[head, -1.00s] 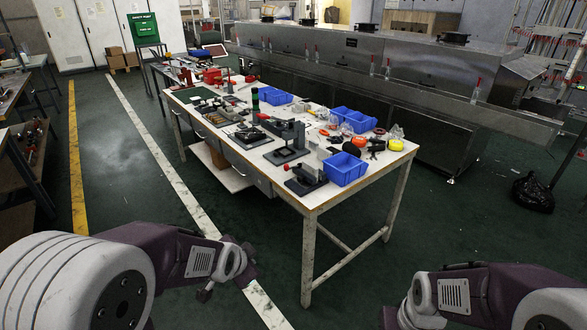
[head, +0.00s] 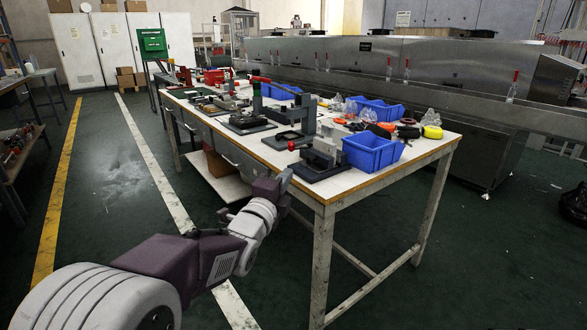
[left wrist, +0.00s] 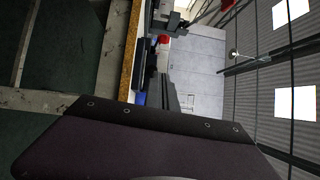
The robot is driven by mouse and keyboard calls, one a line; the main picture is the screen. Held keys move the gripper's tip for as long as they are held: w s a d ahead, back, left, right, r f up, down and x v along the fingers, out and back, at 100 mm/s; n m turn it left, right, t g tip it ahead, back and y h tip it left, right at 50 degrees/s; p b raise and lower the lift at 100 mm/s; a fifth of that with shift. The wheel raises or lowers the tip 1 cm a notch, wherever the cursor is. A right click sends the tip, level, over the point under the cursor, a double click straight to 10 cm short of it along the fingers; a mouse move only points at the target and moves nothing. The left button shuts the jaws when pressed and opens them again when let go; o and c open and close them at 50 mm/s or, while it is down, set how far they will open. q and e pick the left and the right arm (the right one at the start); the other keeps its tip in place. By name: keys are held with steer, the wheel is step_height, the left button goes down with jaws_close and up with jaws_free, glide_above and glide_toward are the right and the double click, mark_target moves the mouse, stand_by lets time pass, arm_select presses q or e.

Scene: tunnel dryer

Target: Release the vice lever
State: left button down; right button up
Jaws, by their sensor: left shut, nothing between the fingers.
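A grey vice (head: 322,156) on a black base stands at the near corner of the white worktable (head: 425,152). A small red knob (head: 291,146) shows at its left side, apparently on its lever. My left gripper (head: 284,181) is shut and empty, just off the table's left edge, below and in front of the vice, apart from it. A red knob (left wrist: 163,39) also shows in the left wrist view, beyond the dark gripper body that fills the bottom. The lever itself is too small to make out. My right gripper is out of view.
Blue bins (head: 372,152) stand right of the vice, with a yellow tape roll (head: 432,132) nearby. A black press (head: 305,112) stands behind the vice. A long steel dryer (head: 430,75) runs behind the table. The floor left of the table is clear.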

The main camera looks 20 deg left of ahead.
mark_target(294, 167)
arm_select(q)
steer(key=w, duration=0.3)
steer(key=w+b, duration=0.1)
steer(key=w, duration=0.2)
steer(key=w+b, duration=0.1)
steer(key=w, duration=0.3)
steer(key=shift+d+r, duration=0.2)
steer(key=shift+d, duration=0.15)
steer(key=shift+w+a+r, duration=0.2)
steer(key=shift+w+a, duration=0.75)
steer(key=shift+w, duration=0.1)
steer(key=shift+w+a, duration=0.4)
steer(key=shift+w, duration=0.05)
steer(key=shift+r, duration=0.1)
